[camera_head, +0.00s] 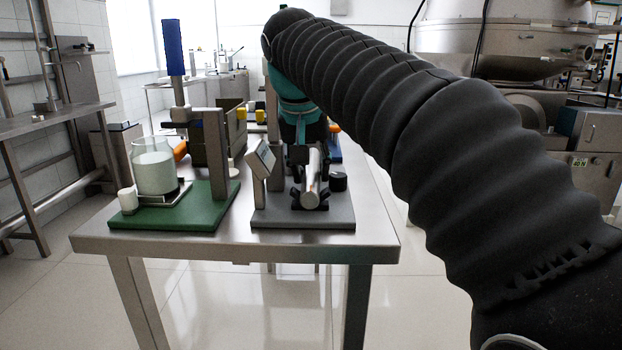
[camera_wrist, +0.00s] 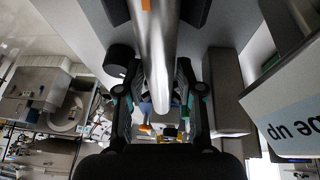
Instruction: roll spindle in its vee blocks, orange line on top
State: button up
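The spindle (camera_head: 311,182) is a silver cylinder lying in dark vee blocks (camera_head: 323,192) on a grey base plate (camera_head: 300,218). In the wrist view the spindle (camera_wrist: 156,50) runs down from the top edge between my fingers. A short orange mark (camera_wrist: 146,5) shows at the top edge, left of the spindle's middle; the rest of the line is out of view. My gripper (camera_wrist: 160,78) is open, with a finger on each side of the spindle and narrow gaps apparent. In the head view my gripper (camera_head: 301,148) is at the spindle's far part, partly hidden.
A tilted placard (camera_head: 261,160) stands left of the spindle; its lettering shows in the wrist view (camera_wrist: 290,115). A black round knob (camera_head: 338,182) is close on the right. A green base (camera_head: 172,215) with a glass beaker (camera_head: 154,170) stands left. The table's front edge is clear.

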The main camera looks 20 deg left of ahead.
grip_shut()
jog(key=shift+r, duration=0.1)
jog(key=shift+r+p, duration=0.15)
jog(key=shift+p, duration=0.25)
jog(key=shift+h+p, duration=0.5)
jog(key=shift+p, duration=0.25)
jog(key=shift+f, duration=0.2)
jog(key=shift+o, duration=2)
grip_release()
jog(key=shift+o, duration=0.2)
